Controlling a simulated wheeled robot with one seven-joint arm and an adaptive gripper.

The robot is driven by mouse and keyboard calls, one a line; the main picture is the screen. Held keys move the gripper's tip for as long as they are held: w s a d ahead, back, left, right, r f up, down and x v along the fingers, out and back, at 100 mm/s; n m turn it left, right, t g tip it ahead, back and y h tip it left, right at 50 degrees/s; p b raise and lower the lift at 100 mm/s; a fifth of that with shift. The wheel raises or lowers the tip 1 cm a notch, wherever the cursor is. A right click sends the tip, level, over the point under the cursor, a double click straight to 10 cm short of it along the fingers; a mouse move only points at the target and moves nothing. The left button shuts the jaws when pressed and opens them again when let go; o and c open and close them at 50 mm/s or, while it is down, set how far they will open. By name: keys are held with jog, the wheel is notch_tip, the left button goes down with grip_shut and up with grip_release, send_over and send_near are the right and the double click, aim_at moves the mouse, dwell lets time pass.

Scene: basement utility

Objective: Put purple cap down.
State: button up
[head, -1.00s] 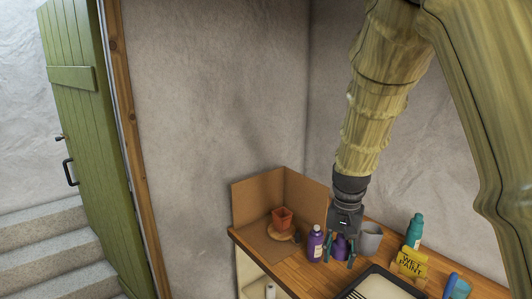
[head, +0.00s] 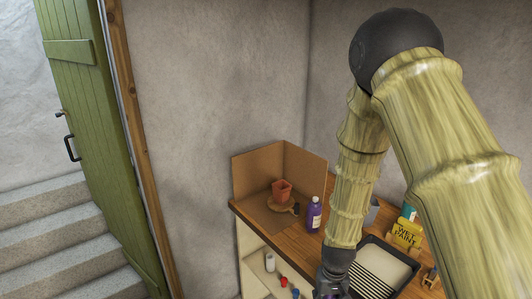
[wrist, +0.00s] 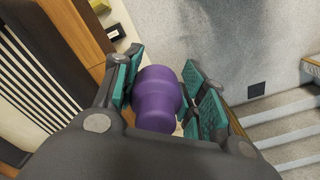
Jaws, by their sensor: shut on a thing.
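The purple cap (wrist: 158,98) is a smooth, stepped, rounded piece. In the wrist view it sits between the teal pads of my gripper (wrist: 160,88), which is shut on it. In the head view my gripper (head: 332,292) is at the bottom edge, in front of the worktop (head: 283,241), and its fingertips are mostly cut off. Only a sliver of purple shows there. A purple bottle (head: 314,215) with a pale top stands upright on the worktop, apart from my gripper.
A paint tray (head: 400,262) lies right of my arm, near a yellow wet-paint sign (head: 407,234). A terracotta pot (head: 282,190) stands by a cardboard screen (head: 258,182). Small items, including a red one (head: 284,281), lie on a shelf below. Stairs (head: 60,235) are at left.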

notch_tip(320, 180, down, 10)
jog(key=b, duration=1)
jog(key=shift+s+f, duration=0.2)
jog(key=shift+a, duration=0.1)
